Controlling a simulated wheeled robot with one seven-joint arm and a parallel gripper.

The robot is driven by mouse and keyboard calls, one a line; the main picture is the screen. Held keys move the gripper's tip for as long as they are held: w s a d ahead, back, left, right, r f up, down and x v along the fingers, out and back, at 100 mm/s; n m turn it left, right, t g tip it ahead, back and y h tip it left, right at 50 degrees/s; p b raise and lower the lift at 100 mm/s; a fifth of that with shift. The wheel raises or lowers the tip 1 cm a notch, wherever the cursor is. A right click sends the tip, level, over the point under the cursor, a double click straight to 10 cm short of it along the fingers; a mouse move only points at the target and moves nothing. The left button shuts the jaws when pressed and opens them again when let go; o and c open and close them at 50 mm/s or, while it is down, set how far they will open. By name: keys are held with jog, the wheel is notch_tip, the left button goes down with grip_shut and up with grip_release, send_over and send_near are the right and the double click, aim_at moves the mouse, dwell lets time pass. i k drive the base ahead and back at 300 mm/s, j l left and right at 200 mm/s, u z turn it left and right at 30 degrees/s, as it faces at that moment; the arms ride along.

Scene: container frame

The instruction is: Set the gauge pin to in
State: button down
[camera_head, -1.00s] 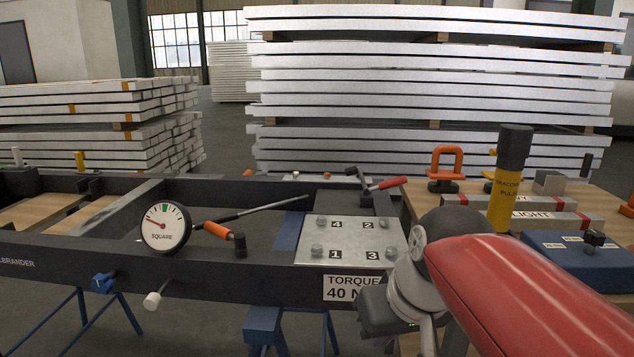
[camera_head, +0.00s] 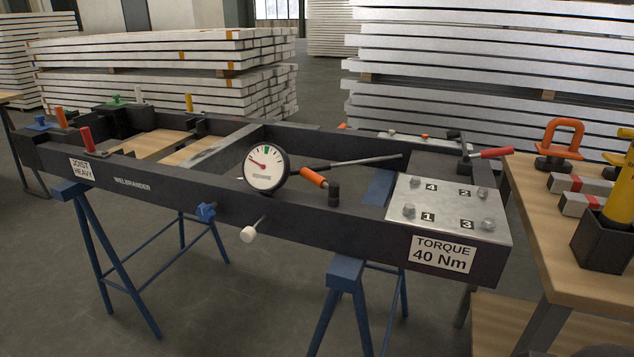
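A round dial gauge (camera_head: 266,170) marked SQUARE stands on the near rail of the dark steel frame (camera_head: 330,224). Its face is white with a green band near the top, and a red needle points to the upper left. Below it, a pin with a white knob (camera_head: 248,234) sticks out from the rail's front face on a thin shaft. How deep the pin sits cannot be told. A blue knob (camera_head: 205,212) is on the rail to its left. My gripper is not in view.
Blue trestles (camera_head: 344,272) carry the frame. A bolted plate (camera_head: 448,208) and an orange-handled tool (camera_head: 314,178) lie to the right of the gauge. A wooden bench (camera_head: 540,225) stands at right. The floor in front is clear.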

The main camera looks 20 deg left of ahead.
aim_at(248, 234)
jog(key=u, duration=1.5)
